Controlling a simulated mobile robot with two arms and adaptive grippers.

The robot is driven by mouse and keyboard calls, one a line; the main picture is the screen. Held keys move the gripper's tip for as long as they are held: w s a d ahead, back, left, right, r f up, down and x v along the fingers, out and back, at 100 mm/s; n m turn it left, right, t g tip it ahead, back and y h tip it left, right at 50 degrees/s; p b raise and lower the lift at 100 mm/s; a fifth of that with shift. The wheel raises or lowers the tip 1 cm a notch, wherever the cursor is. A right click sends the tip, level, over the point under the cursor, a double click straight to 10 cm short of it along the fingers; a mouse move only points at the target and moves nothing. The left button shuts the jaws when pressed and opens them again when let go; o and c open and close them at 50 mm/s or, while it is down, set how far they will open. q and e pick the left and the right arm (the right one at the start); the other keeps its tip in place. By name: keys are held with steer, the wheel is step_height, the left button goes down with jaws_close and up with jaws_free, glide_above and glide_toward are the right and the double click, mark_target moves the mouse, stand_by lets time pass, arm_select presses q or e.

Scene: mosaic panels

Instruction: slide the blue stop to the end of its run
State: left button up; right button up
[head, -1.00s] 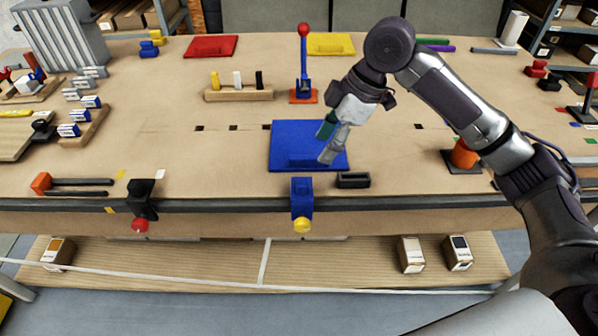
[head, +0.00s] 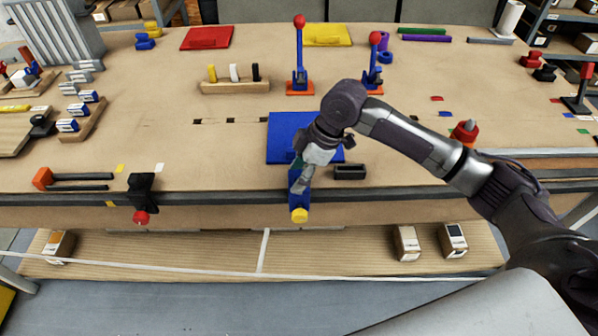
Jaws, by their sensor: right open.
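The blue stop (head: 304,203) with its yellow knob (head: 299,216) sits on the dark strip (head: 230,196) along the bench's front edge. My right gripper (head: 298,183) is open, reaching down in front of the blue stop's upper part. Its fingers hide much of the stop's top, so I cannot tell whether they touch it or stand around it. A black stop (head: 142,188) with a red knob (head: 141,217) sits on the same strip farther left. My left gripper is out of view.
A blue panel (head: 282,130) lies just behind the stop, partly covered by my wrist. A small black tray (head: 349,172) sits close to the right of the gripper. The strip between the two stops is clear. A red-knobbed lever (head: 299,60) stands farther back.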

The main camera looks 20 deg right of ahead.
steer(key=c, duration=0.7)
jaws_close()
steer(key=a, duration=0.2)
steer(key=w+a+p, duration=0.1)
steer(key=a+p, duration=0.1)
steer(key=a, duration=0.1)
steer(key=shift+w+a+r, duration=0.2)
steer(key=shift+a+r, duration=0.1)
steer(key=w+a, duration=0.1)
steer(key=a, duration=0.4)
steer(key=w+a+p, duration=0.1)
steer(key=a, duration=0.2)
steer(key=shift+w+a+f, duration=0.1)
steer(key=shift+w+f, duration=0.15)
steer(key=shift+w, duration=0.05)
